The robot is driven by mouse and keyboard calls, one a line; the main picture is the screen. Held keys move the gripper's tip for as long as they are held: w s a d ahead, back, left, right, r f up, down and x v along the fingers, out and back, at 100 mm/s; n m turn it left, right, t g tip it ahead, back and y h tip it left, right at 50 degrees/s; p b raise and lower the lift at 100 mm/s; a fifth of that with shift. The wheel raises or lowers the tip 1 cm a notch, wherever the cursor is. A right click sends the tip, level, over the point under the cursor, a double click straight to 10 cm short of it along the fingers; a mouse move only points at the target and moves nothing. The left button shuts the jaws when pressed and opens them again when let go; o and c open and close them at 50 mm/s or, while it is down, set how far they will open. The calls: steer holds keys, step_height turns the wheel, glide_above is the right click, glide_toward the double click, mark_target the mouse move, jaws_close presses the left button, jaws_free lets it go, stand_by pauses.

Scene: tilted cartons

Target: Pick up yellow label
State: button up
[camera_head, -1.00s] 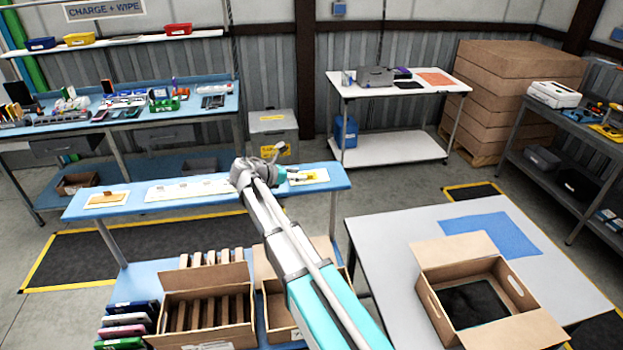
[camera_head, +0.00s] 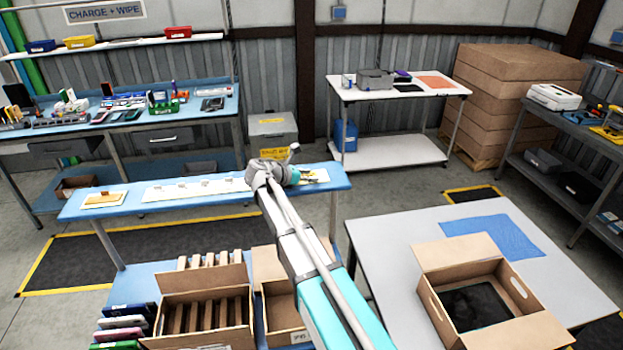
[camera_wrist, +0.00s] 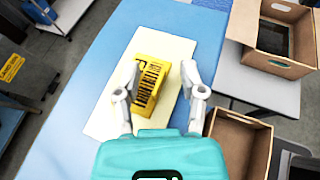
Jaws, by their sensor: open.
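The yellow label (camera_wrist: 148,80) shows in the wrist view, with dark printing on it, on a cream sheet (camera_wrist: 110,105) at the end of the blue bench (camera_wrist: 75,130). My gripper (camera_wrist: 161,80) is open, with one finger to each side of the label; I cannot tell its height above it. In the head view my gripper (camera_head: 292,160) is over the right end of the blue bench (camera_head: 240,202), and only a bit of yellow shows beside it.
An open carton (camera_head: 482,300) with a dark item inside stands on the pale table at right. Two more open cartons (camera_head: 205,305) (camera_head: 284,308) stand in front of the bench. Other cream sheets (camera_head: 104,200) with small pieces lie along the bench to the left.

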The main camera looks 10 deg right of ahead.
stand_by(0.4)
jaws_close()
